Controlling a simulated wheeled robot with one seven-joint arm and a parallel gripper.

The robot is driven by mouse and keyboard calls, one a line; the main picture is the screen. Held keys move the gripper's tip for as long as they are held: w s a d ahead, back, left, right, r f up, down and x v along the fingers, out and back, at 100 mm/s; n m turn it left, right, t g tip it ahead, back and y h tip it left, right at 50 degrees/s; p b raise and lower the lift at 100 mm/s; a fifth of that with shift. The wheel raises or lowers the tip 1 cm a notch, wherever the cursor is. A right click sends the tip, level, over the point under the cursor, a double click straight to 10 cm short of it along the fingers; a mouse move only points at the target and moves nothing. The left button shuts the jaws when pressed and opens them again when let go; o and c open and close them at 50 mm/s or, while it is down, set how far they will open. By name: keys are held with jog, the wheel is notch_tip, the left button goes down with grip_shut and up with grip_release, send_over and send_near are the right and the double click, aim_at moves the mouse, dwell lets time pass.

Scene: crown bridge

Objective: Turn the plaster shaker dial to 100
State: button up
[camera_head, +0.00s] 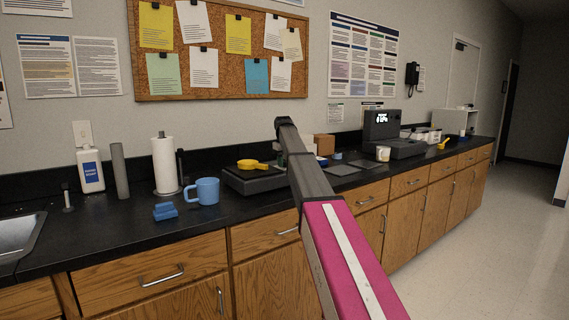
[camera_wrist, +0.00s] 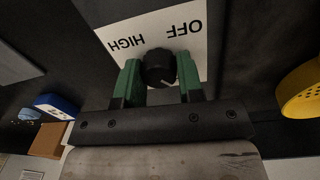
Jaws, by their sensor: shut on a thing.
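The plaster shaker (camera_head: 252,184) is a low black unit on the counter with a yellow scoop-like thing (camera_head: 252,164) on top. In the wrist view its black round dial (camera_wrist: 159,68) sits on a white label plate (camera_wrist: 145,29) that reads HIGH and OFF, upside down. No number 100 shows. A short pale mark on the dial points to the picture's lower right. My gripper (camera_wrist: 158,62) has its two green fingers on either side of the dial, shut on it.
A blue mug (camera_head: 207,191), a blue block (camera_head: 165,211) and a paper towel roll (camera_head: 165,166) stand left of the shaker. A brown box (camera_head: 324,145), dark flat pads and a black machine (camera_head: 382,131) stand to the right. Wooden drawers front the counter.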

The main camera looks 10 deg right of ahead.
jog(key=m, duration=0.3)
jog(key=shift+m, duration=2.3)
jog(key=o, duration=0.9)
notch_tip(320, 180, up, 11)
jog(key=shift+w+a+f, duration=0.1)
jog(key=shift+a, duration=0.05)
